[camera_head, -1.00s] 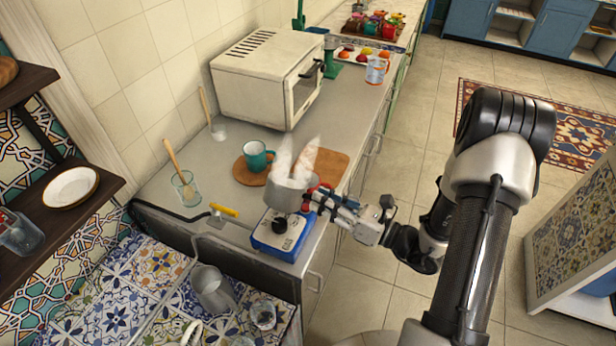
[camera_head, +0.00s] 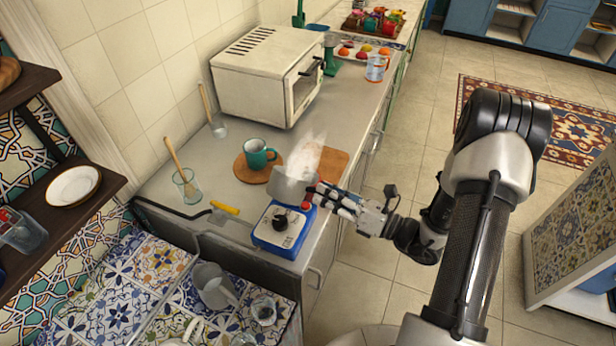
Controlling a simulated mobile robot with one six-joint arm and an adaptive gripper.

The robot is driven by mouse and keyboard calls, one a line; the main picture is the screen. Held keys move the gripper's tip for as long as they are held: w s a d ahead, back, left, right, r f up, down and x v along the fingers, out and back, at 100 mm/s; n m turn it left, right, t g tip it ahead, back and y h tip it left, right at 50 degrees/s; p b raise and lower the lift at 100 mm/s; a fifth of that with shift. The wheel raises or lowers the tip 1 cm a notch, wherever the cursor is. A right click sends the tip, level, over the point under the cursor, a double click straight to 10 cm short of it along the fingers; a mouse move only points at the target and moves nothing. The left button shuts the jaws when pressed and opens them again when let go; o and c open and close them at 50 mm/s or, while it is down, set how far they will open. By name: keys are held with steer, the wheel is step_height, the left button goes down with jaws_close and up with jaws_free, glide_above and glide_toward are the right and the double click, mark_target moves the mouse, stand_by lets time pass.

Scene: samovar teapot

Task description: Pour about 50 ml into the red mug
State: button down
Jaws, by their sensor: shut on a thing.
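My gripper (camera_head: 318,196) is shut on a small grey metal pot (camera_head: 291,185), at its right side. The pot is held tilted above the back of a blue-and-white burner (camera_head: 282,228), and white steam rises from it. Small red patches show beside the fingers; I cannot tell what they belong to. No red mug can be made out clearly. Any liquid in the pot is hidden.
A teal mug (camera_head: 258,154) stands on a round wooden board (camera_head: 245,173). A rectangular board (camera_head: 333,163) lies behind the pot. A white microwave (camera_head: 262,80) stands farther back. A glass with a wooden spoon (camera_head: 186,187) and a yellow-handled tool (camera_head: 225,208) are left of the burner.

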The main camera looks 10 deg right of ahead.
steer(key=shift+w+d+f+m, duration=0.15)
steer(key=shift+m, duration=0.25)
steer(key=shift+w+d, duration=0.15)
stand_by(0.4)
steer(key=shift+w+d+r+m+p, duration=0.25)
steer(key=shift+r+m+p, duration=0.1)
steer(key=shift+m+p, duration=0.45)
stand_by(1.4)
steer(key=shift+f, duration=0.1)
